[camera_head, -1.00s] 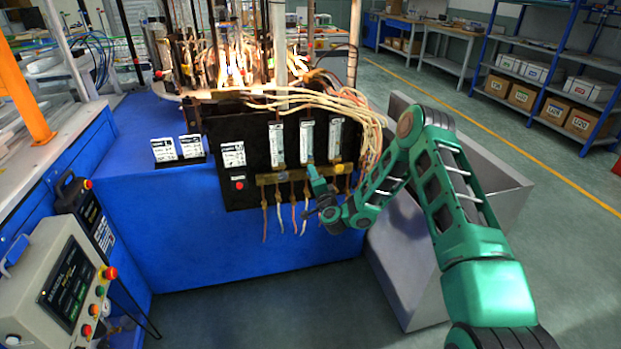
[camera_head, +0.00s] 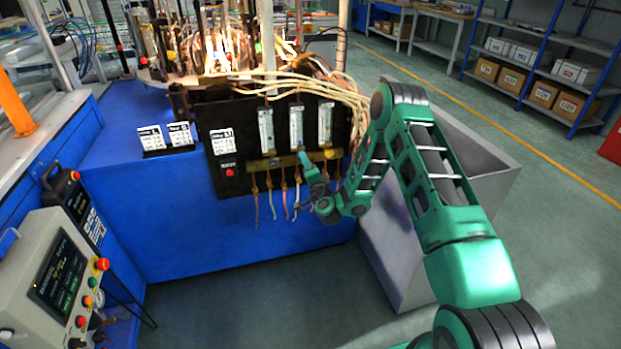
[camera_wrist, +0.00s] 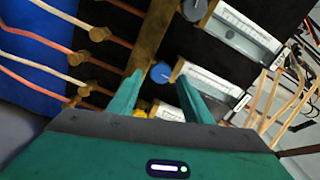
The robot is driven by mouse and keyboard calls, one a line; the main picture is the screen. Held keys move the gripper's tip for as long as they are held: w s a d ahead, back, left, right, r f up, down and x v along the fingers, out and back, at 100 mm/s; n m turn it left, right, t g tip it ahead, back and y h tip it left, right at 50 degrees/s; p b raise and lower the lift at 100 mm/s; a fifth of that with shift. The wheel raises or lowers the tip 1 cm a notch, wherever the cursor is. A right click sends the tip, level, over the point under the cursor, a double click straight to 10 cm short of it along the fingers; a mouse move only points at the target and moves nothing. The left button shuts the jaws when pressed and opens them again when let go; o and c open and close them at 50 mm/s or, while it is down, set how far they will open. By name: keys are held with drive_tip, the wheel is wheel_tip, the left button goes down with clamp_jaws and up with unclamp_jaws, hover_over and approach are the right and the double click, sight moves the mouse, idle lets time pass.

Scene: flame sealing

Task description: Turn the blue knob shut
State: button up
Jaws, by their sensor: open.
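A blue knob (camera_wrist: 160,73) sits at the base of a clear flow tube on the brass bar, near the centre of the wrist view. My gripper (camera_wrist: 160,78) is open, with one green finger on either side of the central blue knob. I cannot tell whether the fingers touch it. In the head view my gripper (camera_head: 305,160) is at the black panel (camera_head: 243,180), below the middle flow tube (camera_head: 296,125). It hides the knob there.
Several thin hoses (camera_head: 284,203) hang below the brass bar. Pale cables (camera_head: 330,98) pass over the panel's top right. A red button (camera_head: 229,172) is on the panel's left. A grey metal bin (camera_head: 445,180) stands right of the blue machine (camera_head: 245,245), beside my arm.

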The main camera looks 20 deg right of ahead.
drive_tip(key=s, duration=0.8)
idle(0.4)
drive_tip(key=shift+a, duration=0.1)
